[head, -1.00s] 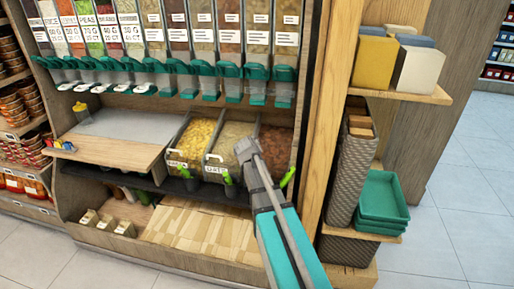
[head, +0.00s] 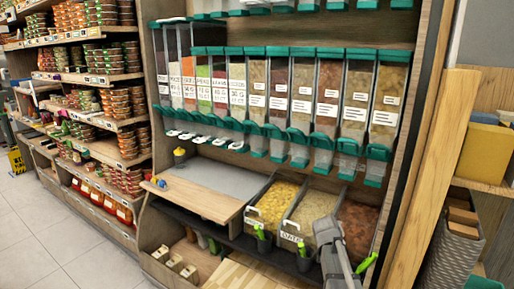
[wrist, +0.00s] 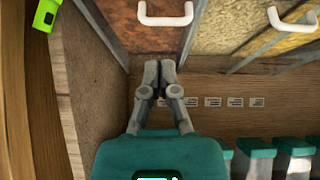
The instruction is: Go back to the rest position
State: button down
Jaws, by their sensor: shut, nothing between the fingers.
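In the wrist view my gripper (wrist: 158,88) has its two grey fingers together, with nothing held between them. It is in front of the shelf unit, near open bins with white handles; I cannot tell its exact distance from them. In the head view part of my grey arm rises from the bottom edge at the lower right, overlapping the bin of reddish-brown food (head: 358,222). My fingertips cannot be made out clearly there.
Beside that bin are a pale-grain bin (head: 312,208) and a yellow-food bin (head: 277,195). Teal-capped dispensers (head: 300,95) hang above. A wooden post (head: 425,165) stands at the right. A grey-topped counter (head: 205,180) is left of the bins. Open tiled floor (head: 70,220) lies at left.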

jog(key=s+a+f+n+g+y, duration=0.25)
jog(key=s+a, duration=0.25)
jog(key=s, duration=0.3)
jog(key=s+a+f+n+g+y+p, duration=0.1)
jog(key=s+a+n+g, duration=0.15)
jog(key=s+a, duration=0.35)
jog(key=s+a+f+n+g+y, duration=0.1)
jog(key=s+a+g+y, duration=0.15)
jog(key=s, duration=0.65)
notch_tip(320, 180, up, 15)
jog(key=p, duration=1.5)
jog(key=shift+a+f+h, duration=0.15)
jog(key=shift+a+h, duration=0.2)
jog(key=shift+h, duration=0.05)
jog(key=shift+w, duration=0.1)
